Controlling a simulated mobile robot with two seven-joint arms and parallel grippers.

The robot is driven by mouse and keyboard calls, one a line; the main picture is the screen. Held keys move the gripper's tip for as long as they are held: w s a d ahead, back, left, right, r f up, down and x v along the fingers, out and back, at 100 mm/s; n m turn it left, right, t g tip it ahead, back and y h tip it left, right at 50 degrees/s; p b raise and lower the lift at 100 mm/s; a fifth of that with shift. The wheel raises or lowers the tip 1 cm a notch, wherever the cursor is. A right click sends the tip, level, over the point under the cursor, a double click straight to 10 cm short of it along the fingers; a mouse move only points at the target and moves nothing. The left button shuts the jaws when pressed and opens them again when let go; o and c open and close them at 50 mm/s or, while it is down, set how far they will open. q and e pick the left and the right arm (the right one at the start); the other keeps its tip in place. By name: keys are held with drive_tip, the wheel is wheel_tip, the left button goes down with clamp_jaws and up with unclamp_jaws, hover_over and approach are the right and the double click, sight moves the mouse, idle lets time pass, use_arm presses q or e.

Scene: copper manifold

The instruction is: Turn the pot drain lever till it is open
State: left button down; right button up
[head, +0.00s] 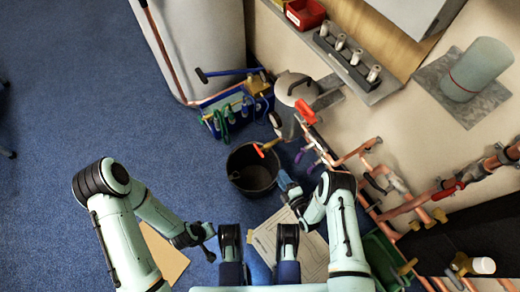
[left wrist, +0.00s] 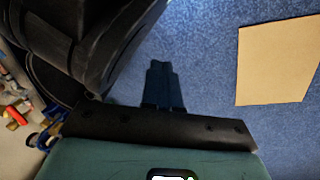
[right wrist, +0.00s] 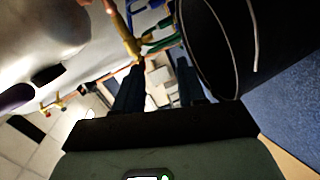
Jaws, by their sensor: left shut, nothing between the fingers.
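The grey metal pot (head: 293,88) stands at the upper middle of the head view, against the wall. An orange lever with a yellow tip (head: 268,147) sits below it, by the far rim of the black bucket (head: 240,178); it looks like the drain lever. In the right wrist view a yellow handle (right wrist: 124,36) shows beyond the fingers, beside the bucket (right wrist: 222,45). I cannot tell its exact angle. My right gripper (head: 286,182) is open and empty, right of the bucket, apart from the lever. My left gripper (head: 210,254) is shut and empty, low over the floor.
Copper pipes with valves (head: 385,185) run along the wall at right. A blue rack with green tools (head: 228,115) stands behind the bucket. A red piece (head: 305,111) is beside the pot. A cardboard sheet (head: 163,252) lies at lower left.

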sight(260, 151)
drive_tip(key=w+a+r+n+b, duration=0.1)
drive_tip(key=w+a, duration=0.2)
drive_tip(key=w+a+n+y+b, duration=0.1)
drive_tip(key=w+a+b, duration=0.1)
drive_tip(key=w+a, duration=0.1)
drive_tip(key=w+a+r+n+t+y+b, duration=0.1)
drive_tip(key=w+a, duration=0.2)
drive_tip(key=w, duration=0.2)
drive_tip(key=shift+w+a+r, duration=0.1)
drive_tip(key=shift+w+r, duration=0.15)
drive_tip(key=shift+r, duration=0.1)
use_arm(q)
drive_tip(key=s+a+f+g, duration=0.1)
drive_tip(key=s+f+g, duration=0.1)
drive_tip(key=s+f, duration=0.3)
drive_tip(key=s, duration=0.3)
drive_tip(key=shift+n+g, duration=0.3)
drive_tip(key=shift+g, duration=0.1)
use_arm(e)
drive_tip(key=shift+w+a, duration=0.15)
drive_tip(key=shift+w, duration=0.1)
clamp_jaws()
